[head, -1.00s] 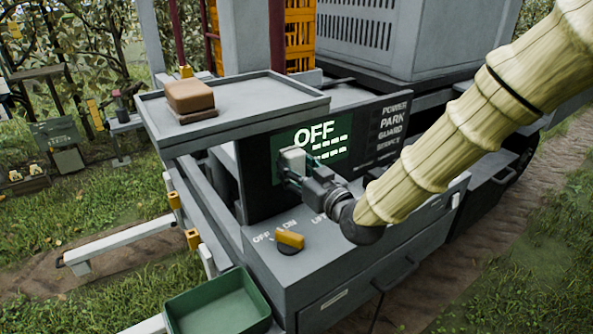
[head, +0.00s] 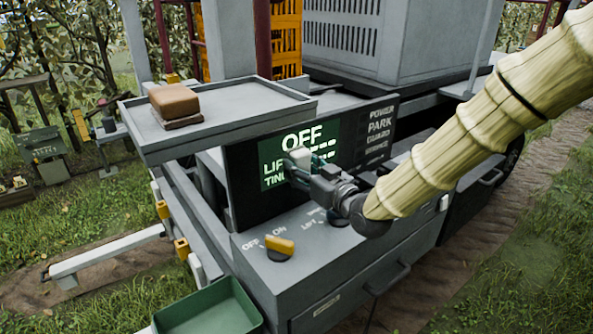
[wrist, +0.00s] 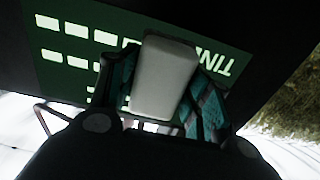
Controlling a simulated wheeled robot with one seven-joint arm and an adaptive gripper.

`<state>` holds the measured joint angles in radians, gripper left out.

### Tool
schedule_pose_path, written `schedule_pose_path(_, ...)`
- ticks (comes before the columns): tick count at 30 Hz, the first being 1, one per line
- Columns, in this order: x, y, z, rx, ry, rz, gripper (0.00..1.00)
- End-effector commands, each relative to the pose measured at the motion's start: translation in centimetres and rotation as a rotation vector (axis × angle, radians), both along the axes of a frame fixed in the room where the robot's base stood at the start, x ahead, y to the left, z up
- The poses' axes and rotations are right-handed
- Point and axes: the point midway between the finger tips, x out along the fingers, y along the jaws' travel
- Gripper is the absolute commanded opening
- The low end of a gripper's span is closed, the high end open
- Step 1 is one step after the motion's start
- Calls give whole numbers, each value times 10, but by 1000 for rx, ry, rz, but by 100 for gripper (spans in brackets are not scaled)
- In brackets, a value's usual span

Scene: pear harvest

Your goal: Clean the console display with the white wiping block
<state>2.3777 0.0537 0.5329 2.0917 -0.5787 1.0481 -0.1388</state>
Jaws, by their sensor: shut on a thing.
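The console display (head: 272,172) is a green lit screen on a dark panel, reading "OFF" with "LIF" and "TIN" partly visible below. My gripper (head: 307,165) is shut on the white wiping block (head: 300,156) in front of the screen's right part. In the wrist view the white block (wrist: 166,78) sits between the teal fingers, with the green screen (wrist: 75,50) behind it, showing light bars and mirrored-looking, tilted letters. The block covers part of the screen. I cannot tell whether it touches the screen.
A grey tray (head: 235,108) with a brown block (head: 175,101) juts out at upper left of the display. A yellow knob (head: 280,246) sits on the console top below. A green bin (head: 210,310) stands at the front left. My arm fills the right side.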

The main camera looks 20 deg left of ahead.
Motion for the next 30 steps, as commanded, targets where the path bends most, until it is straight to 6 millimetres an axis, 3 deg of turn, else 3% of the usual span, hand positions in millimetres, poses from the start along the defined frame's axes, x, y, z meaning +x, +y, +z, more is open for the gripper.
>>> schedule_pose_path(30, 37, -29, 1, 2, -1, -2, 30)
